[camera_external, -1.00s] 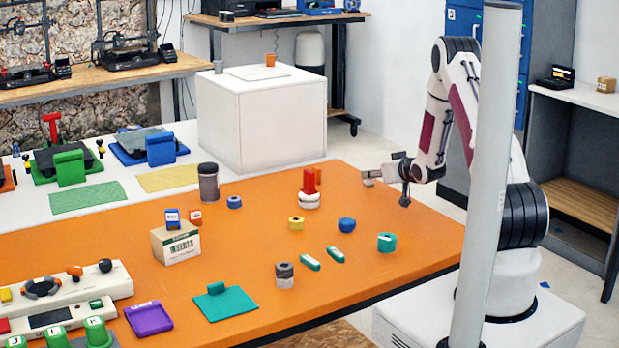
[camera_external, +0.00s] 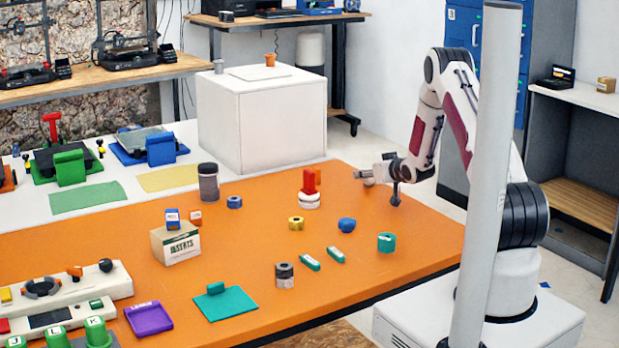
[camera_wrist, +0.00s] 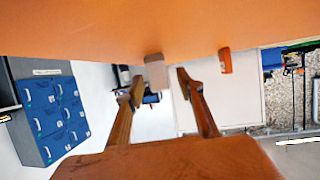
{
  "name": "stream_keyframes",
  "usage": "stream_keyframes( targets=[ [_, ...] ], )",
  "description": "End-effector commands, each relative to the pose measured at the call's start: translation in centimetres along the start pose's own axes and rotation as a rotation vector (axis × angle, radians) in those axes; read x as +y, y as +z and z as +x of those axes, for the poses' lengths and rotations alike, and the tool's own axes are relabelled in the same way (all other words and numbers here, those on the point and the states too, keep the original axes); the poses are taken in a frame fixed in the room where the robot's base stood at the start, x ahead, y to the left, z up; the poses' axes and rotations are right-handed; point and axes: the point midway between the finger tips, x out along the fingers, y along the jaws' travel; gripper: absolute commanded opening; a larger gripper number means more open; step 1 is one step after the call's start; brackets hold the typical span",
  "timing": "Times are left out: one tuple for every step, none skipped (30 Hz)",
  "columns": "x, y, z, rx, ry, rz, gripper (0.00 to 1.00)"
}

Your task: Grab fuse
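My gripper (camera_external: 382,187) is low over the far right part of the orange table. In the wrist view, which is upside down, its two fingers (camera_wrist: 160,88) are apart. A small pale grey-pink block (camera_wrist: 156,71) stands on the table ahead, in line with the gap between the fingertips. It may be the fuse, but I cannot tell for sure, and I cannot make it out in the external view. A red upright piece on a white round base (camera_external: 309,198) stands left of my gripper. An orange-red piece (camera_wrist: 225,61) shows beside the pale block in the wrist view.
The orange table (camera_external: 385,270) also holds a blue round piece (camera_external: 347,225), a teal ring (camera_external: 387,242), a yellow piece (camera_external: 296,223), a dark jar (camera_external: 208,183) and a carton (camera_external: 176,244). A white box (camera_external: 262,120) stands behind. A grey pole (camera_external: 487,170) partly hides my arm.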

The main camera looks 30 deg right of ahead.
Motion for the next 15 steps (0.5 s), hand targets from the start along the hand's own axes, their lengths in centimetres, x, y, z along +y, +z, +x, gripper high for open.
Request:
stream_keyframes(
  targets=[
    [0.0,-0.01,-0.01,0.0,0.0,0.0,0.38],
    [0.0,0.0,-0.01,0.0,0.0,0.0,0.38],
    [0.0,0.0,-0.01,0.0,0.0,0.0,0.38],
    [0.0,0.0,-0.01,0.0,0.0,0.0,0.38],
    [0.0,0.0,-0.01,0.0,0.0,0.0,0.32],
    [0.0,0.0,-0.01,0.0,0.0,0.0,0.22],
    [0.0,-0.01,-0.01,0.0,0.0,0.0,0.14],
    [0.0,-0.01,-0.02,0.0,0.0,0.0,0.06],
    [0.0,0.0,-0.02,0.0,0.0,0.0,0.01],
    [0.0,0.0,-0.02,0.0,0.0,0.0,0.01],
    [0.0,0.0,-0.02,0.0,0.0,0.0,0.01],
    [0.0,0.0,-0.02,0.0,0.0,0.0,0.01],
    [0.0,-0.02,-0.02,0.0,0.0,0.0,0.01],
    [0.0,-0.02,-0.02,0.0,0.0,0.0,0.0],
    [0.0,-0.02,-0.02,0.0,0.0,0.0,0.0]
  ],
)
